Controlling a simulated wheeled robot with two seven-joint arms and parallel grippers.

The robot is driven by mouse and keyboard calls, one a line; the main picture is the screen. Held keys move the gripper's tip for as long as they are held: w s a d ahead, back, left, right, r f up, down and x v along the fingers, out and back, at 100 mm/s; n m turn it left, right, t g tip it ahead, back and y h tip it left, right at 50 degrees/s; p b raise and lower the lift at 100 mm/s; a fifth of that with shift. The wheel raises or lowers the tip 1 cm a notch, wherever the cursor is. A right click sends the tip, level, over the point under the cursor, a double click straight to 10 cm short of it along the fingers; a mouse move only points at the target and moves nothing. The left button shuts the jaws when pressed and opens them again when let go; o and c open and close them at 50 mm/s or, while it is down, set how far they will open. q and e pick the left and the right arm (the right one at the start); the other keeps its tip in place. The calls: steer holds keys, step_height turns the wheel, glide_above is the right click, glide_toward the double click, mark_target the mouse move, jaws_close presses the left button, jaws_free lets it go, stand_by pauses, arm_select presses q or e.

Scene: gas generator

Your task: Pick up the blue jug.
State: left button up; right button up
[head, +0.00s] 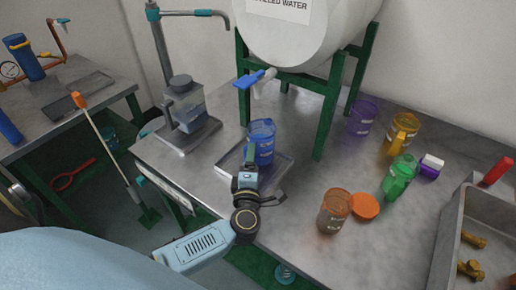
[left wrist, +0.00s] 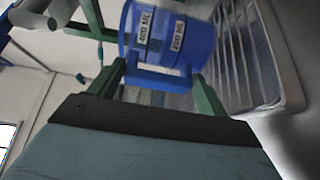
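The blue jug (head: 261,142) stands upright on a shallow metal tray (head: 280,171) below the blue tap of a big white tank. In the left wrist view the jug (left wrist: 158,35) fills the upper middle, with black and white volume labels, and its handle (left wrist: 160,78) faces the camera. My left gripper (head: 249,157) is at the near side of the jug. In the wrist view its green fingers (left wrist: 158,88) are spread apart, one on each side of the handle. I cannot tell whether either finger touches the handle. My right gripper is not in view.
The tank's green stand (head: 329,110) flanks the jug. A pump stand (head: 188,122) is at left. A grey sink (head: 452,230) is at far right.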

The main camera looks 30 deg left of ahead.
arm_select(q)
steer(key=shift+r, duration=0.1)
steer(key=c, duration=0.7)
steer(key=shift+r, duration=0.45)
steer(key=r+p+v, duration=0.1)
steer(key=r+v, duration=0.1)
steer(key=v, duration=1.6)
steer(key=shift+r, duration=0.3)
